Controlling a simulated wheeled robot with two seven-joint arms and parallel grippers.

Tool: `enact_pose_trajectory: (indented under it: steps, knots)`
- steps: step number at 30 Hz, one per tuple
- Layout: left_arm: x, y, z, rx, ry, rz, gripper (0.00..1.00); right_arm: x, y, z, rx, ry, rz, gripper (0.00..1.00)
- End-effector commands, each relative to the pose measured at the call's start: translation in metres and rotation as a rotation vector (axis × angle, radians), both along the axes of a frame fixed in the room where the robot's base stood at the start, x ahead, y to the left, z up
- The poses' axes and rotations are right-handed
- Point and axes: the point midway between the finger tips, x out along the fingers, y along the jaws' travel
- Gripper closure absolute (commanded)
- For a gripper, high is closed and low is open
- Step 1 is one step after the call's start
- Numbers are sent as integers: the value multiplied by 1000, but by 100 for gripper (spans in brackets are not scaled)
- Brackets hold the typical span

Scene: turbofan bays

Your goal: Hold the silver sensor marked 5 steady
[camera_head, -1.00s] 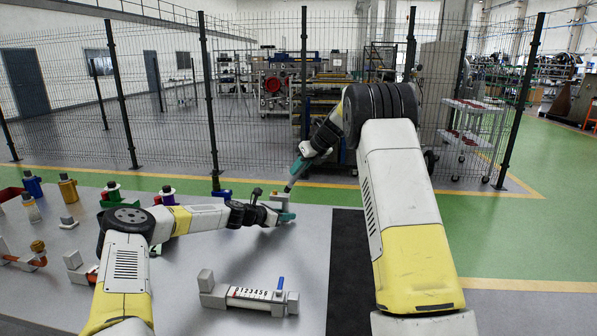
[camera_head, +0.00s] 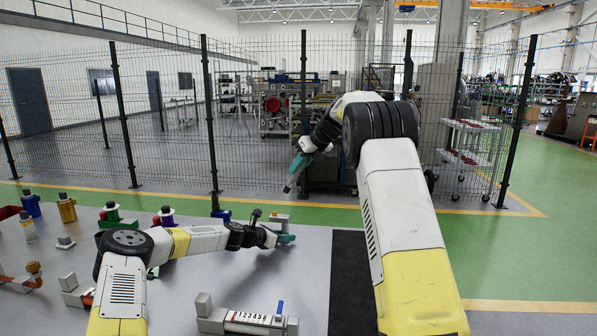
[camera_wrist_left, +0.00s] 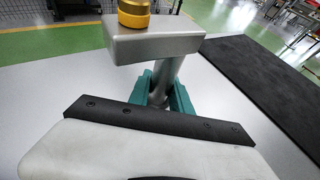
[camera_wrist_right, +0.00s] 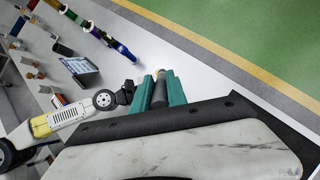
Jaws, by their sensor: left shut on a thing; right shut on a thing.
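My left gripper (camera_head: 287,239) is shut on the stem of a silver-grey piece (camera_head: 279,218) above the table. In the left wrist view this gripper (camera_wrist_left: 163,90) grips the round stem below a blocky silver head (camera_wrist_left: 155,45). A gold cap shows above the head, cut off by the frame's top edge. No number is readable on it. My right gripper (camera_head: 299,163) is higher, above the left one and apart from it. In the right wrist view it (camera_wrist_right: 161,92) is shut on a dark grey cylinder (camera_wrist_right: 160,90) with a pale tip.
A numbered rack (camera_head: 250,322) with a blue lever stands at the table's front. Several coloured sensor-like pieces, including a gold one (camera_head: 67,210), stand at the left. A black mat (camera_head: 347,280) lies at the right. A wire fence stands behind the table.

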Motion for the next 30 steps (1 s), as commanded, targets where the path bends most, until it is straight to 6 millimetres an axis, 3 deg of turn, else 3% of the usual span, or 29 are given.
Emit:
enact_pose_trajectory:
  steps: [9,10,14,24,30]
  knots:
    - [0,0,1,-1,-1,0,100,0,0,0,1,-1,0,100]
    - [0,0,1,-1,-1,0,73,0,0,0,0,0,0,100]
    - [0,0,1,-1,-1,0,50,0,0,0,0,0,0,100]
    - [-1,2,1,0,0,0,50,0,0,0,1,-1,0,100]
    - [-17,22,12,1,-1,2,50,0,0,0,1,-1,0,100]
